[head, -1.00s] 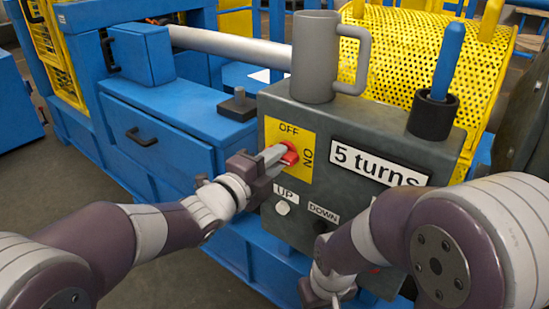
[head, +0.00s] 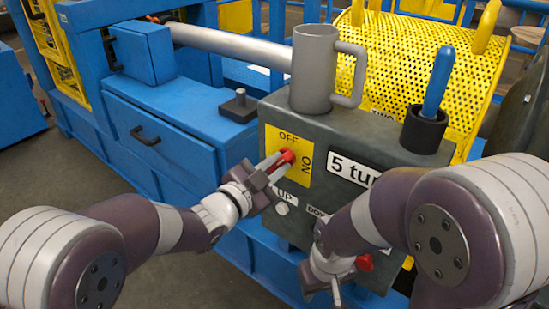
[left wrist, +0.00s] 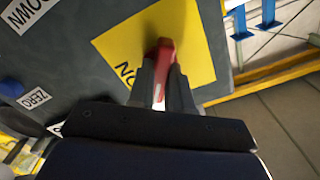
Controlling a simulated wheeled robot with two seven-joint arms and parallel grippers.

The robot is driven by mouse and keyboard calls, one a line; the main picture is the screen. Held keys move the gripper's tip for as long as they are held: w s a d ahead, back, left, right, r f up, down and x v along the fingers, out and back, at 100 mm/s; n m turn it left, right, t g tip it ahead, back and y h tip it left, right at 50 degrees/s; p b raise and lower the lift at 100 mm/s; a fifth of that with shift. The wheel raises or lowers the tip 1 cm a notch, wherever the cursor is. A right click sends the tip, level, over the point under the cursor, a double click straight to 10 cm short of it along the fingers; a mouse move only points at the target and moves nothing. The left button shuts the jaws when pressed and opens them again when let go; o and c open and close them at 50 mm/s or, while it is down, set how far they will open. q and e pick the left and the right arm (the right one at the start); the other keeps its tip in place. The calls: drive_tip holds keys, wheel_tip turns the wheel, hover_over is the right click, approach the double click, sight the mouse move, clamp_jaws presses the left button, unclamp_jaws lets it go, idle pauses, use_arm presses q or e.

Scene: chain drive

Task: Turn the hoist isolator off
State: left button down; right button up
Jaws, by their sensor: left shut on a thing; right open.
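The hoist isolator is a red handle (head: 288,155) on a yellow plate (head: 301,172) marked OFF at the top and ON at the right, on the front of a grey control box (head: 385,140). My left gripper (head: 270,167) is at the handle, its jaws shut on it. In the left wrist view the red handle (left wrist: 165,52) stands between the two fingers (left wrist: 163,85), with the yellow plate (left wrist: 190,40) behind. Which mark the handle points to I cannot tell. My right gripper (head: 335,285) is open and empty, low before the box, partly hidden by its arm.
A grey mug (head: 314,70) stands on the box, left of a blue-handled lever (head: 438,85) in a black socket. Below the plate is a white UP button (head: 281,208). A red button (head: 364,262) sits lower, near my right gripper. A blue drawer cabinet (head: 160,140) stands left.

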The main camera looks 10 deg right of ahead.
use_arm(q)
drive_tip(key=n+p, duration=0.2)
drive_tip(key=n, duration=0.2)
drive_tip(key=shift+r+p, duration=0.25)
drive_tip(key=shift+p, duration=0.15)
drive_tip(key=shift+f+n+p, duration=0.1)
drive_tip(key=shift+n+p, duration=0.8)
drive_tip(key=shift+n, duration=0.6)
drive_tip(key=c, duration=1)
unclamp_jaws()
drive_tip(key=shift+f, duration=0.1)
drive_tip(key=shift+c, duration=0.2)
